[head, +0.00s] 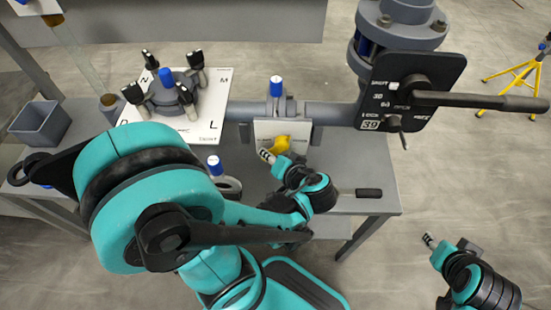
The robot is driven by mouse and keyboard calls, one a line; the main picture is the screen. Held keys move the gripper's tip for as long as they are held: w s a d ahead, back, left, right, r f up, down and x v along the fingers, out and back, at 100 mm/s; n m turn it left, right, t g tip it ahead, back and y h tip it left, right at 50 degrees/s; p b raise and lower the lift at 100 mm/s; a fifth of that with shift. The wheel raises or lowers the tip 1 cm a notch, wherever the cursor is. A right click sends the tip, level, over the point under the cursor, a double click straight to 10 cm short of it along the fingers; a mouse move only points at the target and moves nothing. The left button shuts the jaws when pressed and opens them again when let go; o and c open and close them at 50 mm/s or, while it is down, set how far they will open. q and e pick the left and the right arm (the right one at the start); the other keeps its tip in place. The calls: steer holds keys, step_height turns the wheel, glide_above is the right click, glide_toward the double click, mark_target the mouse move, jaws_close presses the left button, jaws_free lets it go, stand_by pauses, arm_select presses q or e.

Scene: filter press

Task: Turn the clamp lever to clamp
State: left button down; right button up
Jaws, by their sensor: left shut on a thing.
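A yellow piece (282,142), which looks like the clamp lever, shows in front of a small white plate (298,129) below the horizontal grey pipe. My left gripper (268,156) reaches in from the left and is at this yellow lever, shut on it. The contact is small and partly covered by the gripper, so the lever's exact angle cannot be told. My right gripper (429,240) is at the lower right, away from the table and apart from the lever. Its finger opening is too small to tell.
A black labelled panel (392,117) with a long black handle (480,100) juts out at the right. A round grey fixture with several black knobs stands on a white lettered board (205,128). A grey bin (42,122) is at the far left. A yellow stand (519,70) is on the floor.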

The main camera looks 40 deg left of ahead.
arm_select(q)
steer(key=shift+s+a+r+m+y, duration=0.1)
steer(key=shift+a+r+m+y, duration=0.1)
steer(key=shift+m+y, duration=0.15)
stand_by(0.4)
steer(key=c, duration=1.3)
jaws_free()
steer(key=v, duration=1.2)
steer(key=shift+f, duration=0.1)
